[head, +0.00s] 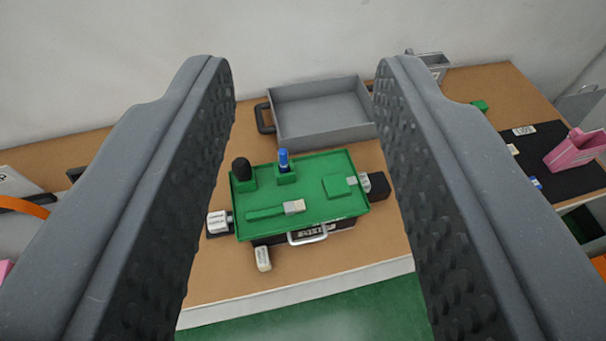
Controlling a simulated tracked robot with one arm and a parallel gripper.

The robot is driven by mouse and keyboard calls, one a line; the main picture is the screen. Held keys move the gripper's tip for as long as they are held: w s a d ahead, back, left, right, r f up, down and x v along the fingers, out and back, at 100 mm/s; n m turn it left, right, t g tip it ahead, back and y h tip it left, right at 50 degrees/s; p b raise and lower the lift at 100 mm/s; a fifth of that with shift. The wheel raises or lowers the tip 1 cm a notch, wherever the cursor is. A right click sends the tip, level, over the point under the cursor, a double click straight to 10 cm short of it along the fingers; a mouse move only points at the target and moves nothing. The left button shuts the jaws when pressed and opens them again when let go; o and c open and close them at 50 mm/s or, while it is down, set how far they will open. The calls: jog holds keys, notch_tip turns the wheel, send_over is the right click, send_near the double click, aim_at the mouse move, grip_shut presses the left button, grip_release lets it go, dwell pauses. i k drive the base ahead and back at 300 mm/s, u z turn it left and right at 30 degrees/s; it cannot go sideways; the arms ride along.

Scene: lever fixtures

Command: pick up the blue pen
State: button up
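The blue pen (283,159) stands upright in a small green holder on the green tray (330,208), near the tray's back edge. My gripper (300,75) is wide open, with one dark padded finger on each side of the picture. Nothing is between the fingers. The pen shows in the gap between them, farther away and apart from both. The pen's lower end is hidden in its holder.
A black rounded object (241,169) stands left of the pen. A brush-like item (293,207) lies on the tray. A grey open bin (320,112) sits behind it. A pink holder (577,149) is at right. Bare wooden table (215,275) shows in front.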

aim_at(282, 153)
jog(key=u, duration=0.2)
jog(key=i, duration=0.9)
jog(key=z, duration=0.1)
